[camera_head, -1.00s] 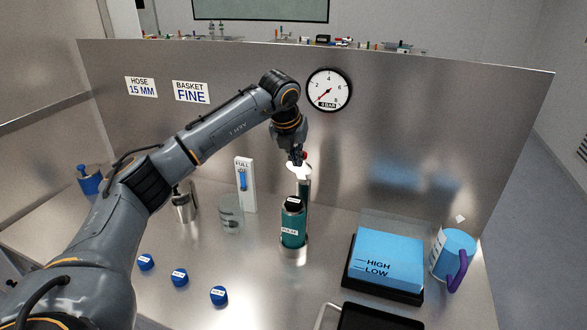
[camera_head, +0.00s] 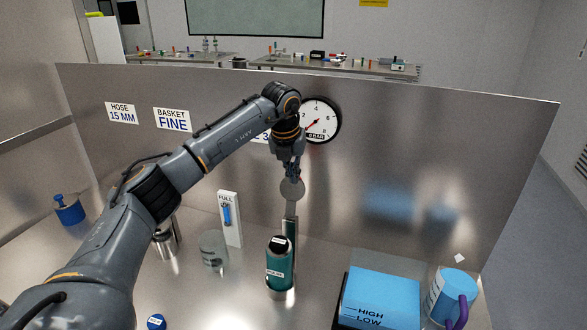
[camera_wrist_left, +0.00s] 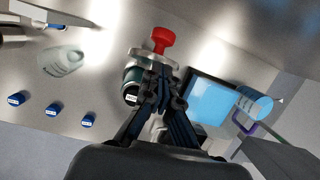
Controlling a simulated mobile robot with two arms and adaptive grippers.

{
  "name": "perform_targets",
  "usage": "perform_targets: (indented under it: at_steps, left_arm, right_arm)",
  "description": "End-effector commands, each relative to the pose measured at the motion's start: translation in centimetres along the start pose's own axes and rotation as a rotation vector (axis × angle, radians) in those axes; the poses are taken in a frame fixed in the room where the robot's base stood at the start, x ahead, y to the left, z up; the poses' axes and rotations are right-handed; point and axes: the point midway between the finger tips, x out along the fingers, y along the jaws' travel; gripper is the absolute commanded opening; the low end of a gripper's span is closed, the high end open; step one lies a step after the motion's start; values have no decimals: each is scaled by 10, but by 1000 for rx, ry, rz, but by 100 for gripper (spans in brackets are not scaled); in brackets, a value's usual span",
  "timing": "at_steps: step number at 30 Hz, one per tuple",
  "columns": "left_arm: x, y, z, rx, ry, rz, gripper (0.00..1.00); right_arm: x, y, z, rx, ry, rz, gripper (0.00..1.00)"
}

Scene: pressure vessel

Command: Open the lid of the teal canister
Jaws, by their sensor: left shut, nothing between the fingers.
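The teal canister (camera_head: 279,268) stands upright on the metal bench in the head view, with a dark, labelled top (camera_head: 281,243). It also shows in the wrist view (camera_wrist_left: 132,78), left of the fingers. A round grey metal disc (camera_head: 292,189) stands above and behind it on an upright post (camera_head: 290,228). In the wrist view the disc (camera_wrist_left: 138,56) carries a red knob (camera_wrist_left: 162,37). My left gripper (camera_head: 292,174) is shut and empty, at the disc's upper edge. Whether it touches the disc is unclear. My right gripper is out of view.
A blue block marked HIGH/LOW (camera_head: 380,298) and a blue mug (camera_head: 455,290) stand to the right. A glass jar (camera_head: 213,248), a FULL gauge (camera_head: 229,218) and a steel cup (camera_head: 166,240) stand to the left. A steel panel (camera_head: 400,150) with a dial (camera_head: 320,121) rises behind.

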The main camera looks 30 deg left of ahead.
Motion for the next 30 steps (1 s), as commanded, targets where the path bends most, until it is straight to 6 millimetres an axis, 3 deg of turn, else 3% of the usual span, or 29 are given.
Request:
perform_targets:
  at_steps: [20,25,30]
  left_arm:
    - [-8,1,7,-9,-4,-3,0]
    - [-30,1,4,-6,-3,-3,0]
    - [-68,0,0,-3,4,-2,0]
  right_arm:
    - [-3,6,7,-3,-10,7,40]
    - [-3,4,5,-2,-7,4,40]
    - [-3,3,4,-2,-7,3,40]
